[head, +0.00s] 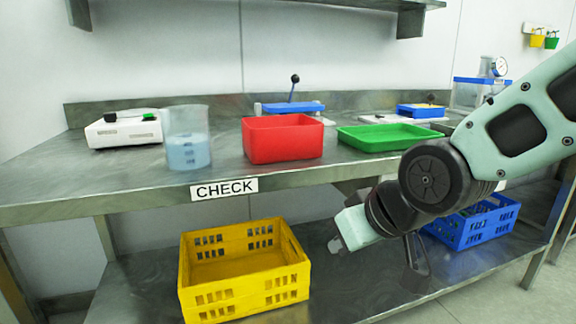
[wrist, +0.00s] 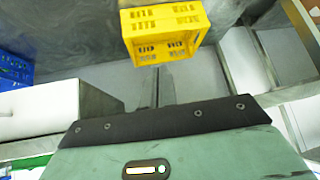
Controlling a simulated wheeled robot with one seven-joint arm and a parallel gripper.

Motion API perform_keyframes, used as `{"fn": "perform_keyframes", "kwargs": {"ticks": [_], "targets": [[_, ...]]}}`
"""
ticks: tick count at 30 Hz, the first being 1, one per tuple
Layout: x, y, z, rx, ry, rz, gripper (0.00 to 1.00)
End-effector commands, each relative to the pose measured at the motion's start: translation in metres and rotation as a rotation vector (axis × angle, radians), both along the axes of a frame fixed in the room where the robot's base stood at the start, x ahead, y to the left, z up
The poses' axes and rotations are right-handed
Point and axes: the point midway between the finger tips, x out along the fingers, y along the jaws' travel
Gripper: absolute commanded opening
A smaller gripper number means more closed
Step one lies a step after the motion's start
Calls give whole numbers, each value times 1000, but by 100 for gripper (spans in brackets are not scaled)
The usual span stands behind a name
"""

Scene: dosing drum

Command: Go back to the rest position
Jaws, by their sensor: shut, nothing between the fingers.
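My gripper (head: 336,244) is in front of the steel bench, below the worktop's front edge and to the right of the yellow crate (head: 246,294). It looks shut and empty, and its fingertips are small in the head view. My pale green arm reaches in from the right and hides part of the bench and of the blue crate (head: 474,228). In the wrist view, the hand's dark edge fills the bottom, with the yellow crate (wrist: 165,31) beyond it and the blue crate (wrist: 14,68) at the left edge.
On the worktop stand a white scale (head: 124,131), a beaker (head: 187,140) of bluish liquid, a red bin (head: 283,139) and a green tray (head: 388,137). A CHECK label (head: 224,189) is on the front edge. The lower shelf (head: 140,276) is bare left of the yellow crate.

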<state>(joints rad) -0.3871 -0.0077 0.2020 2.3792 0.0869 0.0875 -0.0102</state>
Motion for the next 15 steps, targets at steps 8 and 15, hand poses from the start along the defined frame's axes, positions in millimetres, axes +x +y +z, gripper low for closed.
{"fn": "perform_keyframes", "kwargs": {"ticks": [8, 15], "targets": [[-130, -31, -54, -252, 373, 118, 0], [-186, -57, -42, -381, 531, 162, 0]]}}
